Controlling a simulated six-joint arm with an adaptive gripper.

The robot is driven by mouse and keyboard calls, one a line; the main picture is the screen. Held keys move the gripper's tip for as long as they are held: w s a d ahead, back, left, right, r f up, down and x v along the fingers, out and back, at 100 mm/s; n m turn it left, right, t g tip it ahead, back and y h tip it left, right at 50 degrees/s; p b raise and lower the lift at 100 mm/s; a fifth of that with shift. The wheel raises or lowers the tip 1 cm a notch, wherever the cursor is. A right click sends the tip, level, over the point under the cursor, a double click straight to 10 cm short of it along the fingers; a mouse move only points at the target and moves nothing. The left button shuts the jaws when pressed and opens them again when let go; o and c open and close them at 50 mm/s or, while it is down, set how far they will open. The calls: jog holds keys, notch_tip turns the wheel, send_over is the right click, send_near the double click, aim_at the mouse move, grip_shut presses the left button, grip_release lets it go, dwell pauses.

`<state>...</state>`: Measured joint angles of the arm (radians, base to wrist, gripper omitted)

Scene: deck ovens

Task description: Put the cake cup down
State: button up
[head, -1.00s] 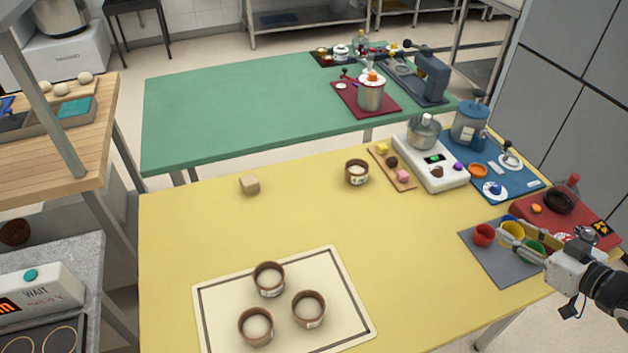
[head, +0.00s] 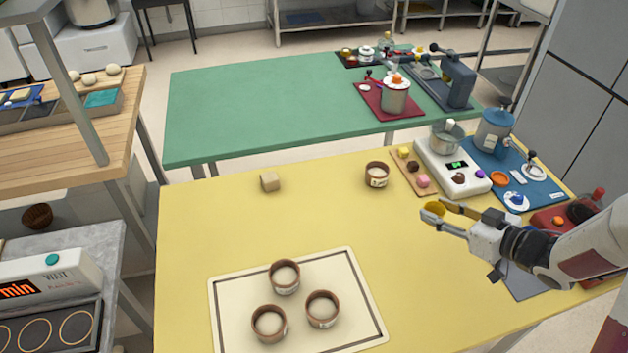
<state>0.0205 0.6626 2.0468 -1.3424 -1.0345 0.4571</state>
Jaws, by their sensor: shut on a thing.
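My gripper (head: 438,209) is shut on the yellow cake cup (head: 432,212) and holds it over the right part of the yellow table (head: 210,235). The fingers partly cover the cup. From this one view I cannot tell exactly how high it is above the tabletop. The grey mat (head: 522,284) is mostly hidden behind my arm, and the other coloured cups on it do not show.
Three brown cups stand on a cream mat (head: 365,315) at the front. A white scale (head: 470,178) and a blue mat (head: 540,190) are at the back right. The table's middle is clear.

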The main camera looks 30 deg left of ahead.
jog(key=w+a+m+t+h, duration=0.1)
jog(key=a+m, duration=0.1)
jog(key=a, duration=1.7)
jog(key=w+a+r+m+t+h, duration=0.1)
jog(key=w+a+t, duration=0.1)
jog(key=a, duration=1.7)
jog(key=shift+w+m+t+h, duration=0.25)
jog(key=shift+m+t+h, duration=0.05)
jog(key=shift+m, duration=0.1)
jog(key=shift+f, duration=3.05)
jog(key=shift+f, duration=1.85)
